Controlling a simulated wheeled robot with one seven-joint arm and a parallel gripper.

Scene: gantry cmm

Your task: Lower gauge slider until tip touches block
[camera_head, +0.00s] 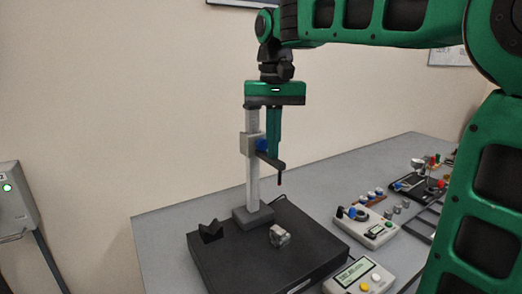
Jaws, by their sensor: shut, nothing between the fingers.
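The height gauge stands on a dark surface plate (283,250), with an upright pale column (253,165) on a grey base. Its slider (247,146) is a grey carriage with a blue part (261,145) about midway up the column. A dark arm (270,160) reaches right from the slider, and a thin tip (279,180) hangs from its end. The metal block (279,236) lies on the plate below the tip, with a clear gap between them. My gripper (273,155) is shut, pointing down beside the column, its green fingers overlapping the slider's arm in this view. Contact is unclear.
A black V-shaped block (210,231) sits on the plate's left part. A display box with buttons (362,276) and another device (365,228) stand right of the plate on the grey table (160,232). More tools lie at the table's far right.

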